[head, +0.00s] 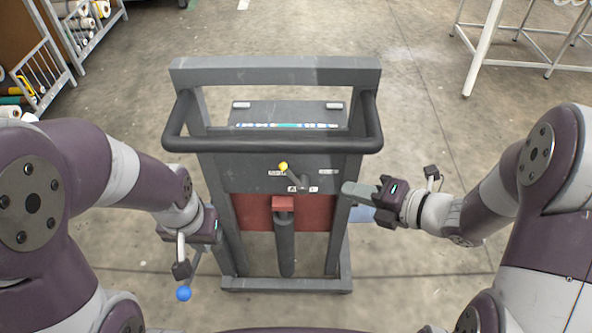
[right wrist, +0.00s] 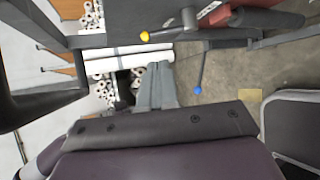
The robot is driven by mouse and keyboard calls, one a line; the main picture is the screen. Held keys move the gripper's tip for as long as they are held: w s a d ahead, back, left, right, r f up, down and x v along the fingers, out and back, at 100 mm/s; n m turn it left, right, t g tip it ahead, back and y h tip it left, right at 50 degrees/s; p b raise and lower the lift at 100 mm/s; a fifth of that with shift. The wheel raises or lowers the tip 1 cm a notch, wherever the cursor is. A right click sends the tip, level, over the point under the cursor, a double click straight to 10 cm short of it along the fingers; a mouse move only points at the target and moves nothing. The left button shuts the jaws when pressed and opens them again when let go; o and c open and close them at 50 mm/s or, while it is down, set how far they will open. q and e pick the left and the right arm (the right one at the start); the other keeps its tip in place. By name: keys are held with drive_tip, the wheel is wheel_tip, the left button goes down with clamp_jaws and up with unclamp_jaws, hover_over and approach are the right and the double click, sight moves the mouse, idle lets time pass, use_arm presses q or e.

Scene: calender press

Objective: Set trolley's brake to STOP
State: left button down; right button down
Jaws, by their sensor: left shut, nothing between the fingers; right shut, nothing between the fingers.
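The grey trolley (head: 270,75) stands upright in front of me. On its front panel a short lever with a yellow knob (head: 284,166) points up and left from its pivot, among small white label plates too small to read. The yellow knob (right wrist: 145,36) also shows in the right wrist view. My right gripper (head: 348,188) is shut and empty at the trolley's right post, right of the lever and apart from the knob; its fingers (right wrist: 155,85) show in the wrist view. My left gripper (head: 217,230) is shut and empty by the left post; its fingertips are hard to make out.
A blue ball (head: 183,293) on a thin rod shows below my left gripper; its mounting is unclear. A red block (head: 283,203) sits low on the trolley. Racks of rolls (head: 85,25) stand at back left, a white table frame (head: 485,45) at back right. Floor between is clear.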

sight(294, 179)
drive_tip(key=b+x, duration=0.1)
drive_tip(key=x, duration=1.2)
drive_tip(key=shift+w+a+f, duration=0.1)
drive_tip(key=shift+w+a, duration=0.05)
drive_tip(key=shift+a, duration=0.2)
drive_tip(key=shift+a+n+h, duration=0.3)
drive_tip(key=shift+h, duration=0.1)
drive_tip(key=shift+a+f+b, duration=0.2)
drive_tip(key=shift+a+b, duration=0.15)
drive_tip(key=shift+b, duration=0.25)
drive_tip(key=shift+a+b, duration=0.2)
drive_tip(key=shift+b, duration=0.15)
drive_tip(key=shift+r, duration=0.1)
